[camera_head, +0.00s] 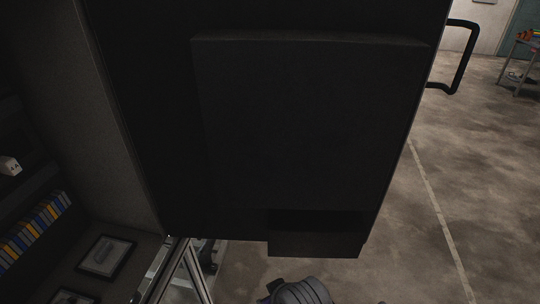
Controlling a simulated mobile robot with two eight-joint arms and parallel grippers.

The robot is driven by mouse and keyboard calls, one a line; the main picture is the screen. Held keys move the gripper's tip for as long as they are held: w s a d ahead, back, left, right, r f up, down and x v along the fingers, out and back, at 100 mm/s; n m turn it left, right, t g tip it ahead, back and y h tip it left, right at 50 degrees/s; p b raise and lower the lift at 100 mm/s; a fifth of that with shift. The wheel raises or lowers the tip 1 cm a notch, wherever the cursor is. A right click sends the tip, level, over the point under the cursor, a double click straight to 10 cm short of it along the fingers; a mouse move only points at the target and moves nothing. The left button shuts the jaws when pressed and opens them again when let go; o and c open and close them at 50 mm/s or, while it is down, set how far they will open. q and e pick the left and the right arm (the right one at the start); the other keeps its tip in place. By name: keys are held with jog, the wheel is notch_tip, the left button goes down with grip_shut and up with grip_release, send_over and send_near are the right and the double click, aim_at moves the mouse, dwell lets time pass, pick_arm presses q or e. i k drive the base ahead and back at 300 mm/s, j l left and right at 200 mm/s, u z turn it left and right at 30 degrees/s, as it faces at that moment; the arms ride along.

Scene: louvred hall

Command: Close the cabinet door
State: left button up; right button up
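The cabinet door (300,120) stands open in the head view, and its dark inner face with a raised panel fills the middle. A black bar handle (468,55) sticks out beyond the door's right edge, on the side facing away from me. The cabinet interior (75,110) lies open at the left. A grey ribbed rounded part (303,291) at the bottom edge looks like one of my arm links, below the door. Neither gripper can be made out in this view.
A row of coloured binders (38,232) and a small white box (10,166) sit at the left. Framed pictures (106,256) lie at the lower left, near a metal frame (172,268). Bare concrete floor (470,165) is clear right of the door. A cart (524,65) stands far right.

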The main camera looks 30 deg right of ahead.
aim_at(286, 125)
jog(key=k+l+u, duration=0.1)
jog(key=l, duration=0.2)
jog(key=k+l+u, duration=0.1)
jog(key=l, duration=0.2)
jog(key=k+l, duration=0.2)
jog(key=k+l+u, duration=0.1)
jog(key=l+u, duration=0.15)
jog(key=l, duration=0.15)
jog(key=k+l+u, duration=0.2)
jog(key=l, duration=0.15)
jog(key=k+l+u, duration=0.1)
jog(key=l+u, duration=0.35)
jog(key=l, duration=0.15)
jog(key=k+l+u, duration=0.2)
jog(key=l, duration=0.15)
jog(key=k+l+u, duration=0.2)
jog(key=l, duration=0.2)
jog(key=l+u, duration=0.5)
jog(key=l, duration=0.6)
jog(key=i+l+u, duration=0.15)
jog(key=i+l, duration=0.45)
jog(key=l, duration=0.1)
